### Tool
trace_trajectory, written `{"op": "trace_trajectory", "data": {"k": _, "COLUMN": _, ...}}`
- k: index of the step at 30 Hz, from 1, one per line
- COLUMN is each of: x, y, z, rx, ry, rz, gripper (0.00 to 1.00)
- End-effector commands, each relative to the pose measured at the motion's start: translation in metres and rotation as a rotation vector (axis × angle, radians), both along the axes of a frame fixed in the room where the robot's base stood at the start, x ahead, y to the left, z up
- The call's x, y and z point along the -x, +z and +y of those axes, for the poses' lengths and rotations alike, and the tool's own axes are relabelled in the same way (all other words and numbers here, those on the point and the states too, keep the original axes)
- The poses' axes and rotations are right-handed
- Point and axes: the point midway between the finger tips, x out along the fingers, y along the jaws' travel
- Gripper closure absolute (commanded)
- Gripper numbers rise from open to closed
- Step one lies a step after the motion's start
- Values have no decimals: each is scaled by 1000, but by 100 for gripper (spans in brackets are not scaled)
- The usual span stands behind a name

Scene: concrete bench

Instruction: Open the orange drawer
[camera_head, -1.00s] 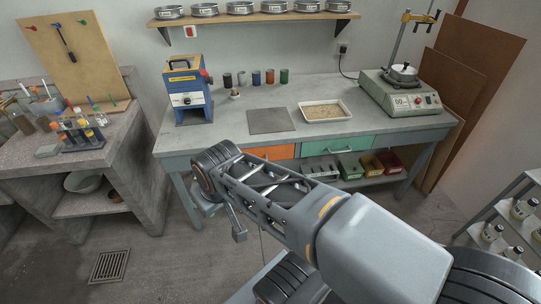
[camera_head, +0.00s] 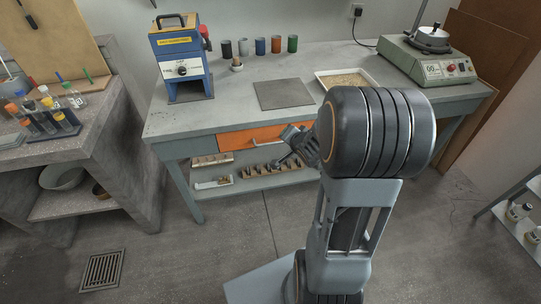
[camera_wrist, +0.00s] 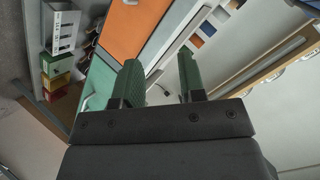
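The orange drawer (camera_head: 246,137) sits under the front edge of the grey bench and looks shut. Its right part is hidden behind my arm in the head view. In the wrist view its orange front (camera_wrist: 128,30) fills the upper middle, with a small pale piece at the top edge that may be its handle. My gripper (camera_head: 296,140) is in front of the drawer's right part. In the wrist view, its two green fingers (camera_wrist: 160,62) are apart with nothing between them, and they look clear of the drawer front.
A green drawer front (camera_wrist: 101,84) is beside the orange one. A lower shelf (camera_head: 240,184) holds trays and small parts. On the bench stand a blue machine (camera_head: 182,62), several coloured cups, a sand tray (camera_head: 345,77) and a scale (camera_head: 430,62). The floor before the bench's left part is clear.

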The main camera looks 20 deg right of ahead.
Motion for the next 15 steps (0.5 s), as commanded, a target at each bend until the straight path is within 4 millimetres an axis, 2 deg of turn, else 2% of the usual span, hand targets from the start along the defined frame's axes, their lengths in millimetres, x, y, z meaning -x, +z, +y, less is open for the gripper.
{"op": "trace_trajectory", "data": {"k": 1, "x": -2, "y": -37, "z": -8, "rx": -99, "ry": -15, "rz": -48, "gripper": 63}}
{"op": "trace_trajectory", "data": {"k": 6, "x": -3, "y": -86, "z": -12, "rx": -425, "ry": -11, "rz": -196, "gripper": 63}}
{"op": "trace_trajectory", "data": {"k": 10, "x": 2, "y": -105, "z": -12, "rx": -616, "ry": 1, "rz": -260, "gripper": 63}}
{"op": "trace_trajectory", "data": {"k": 15, "x": 3, "y": -115, "z": -10, "rx": -745, "ry": 16, "rz": -297, "gripper": 63}}
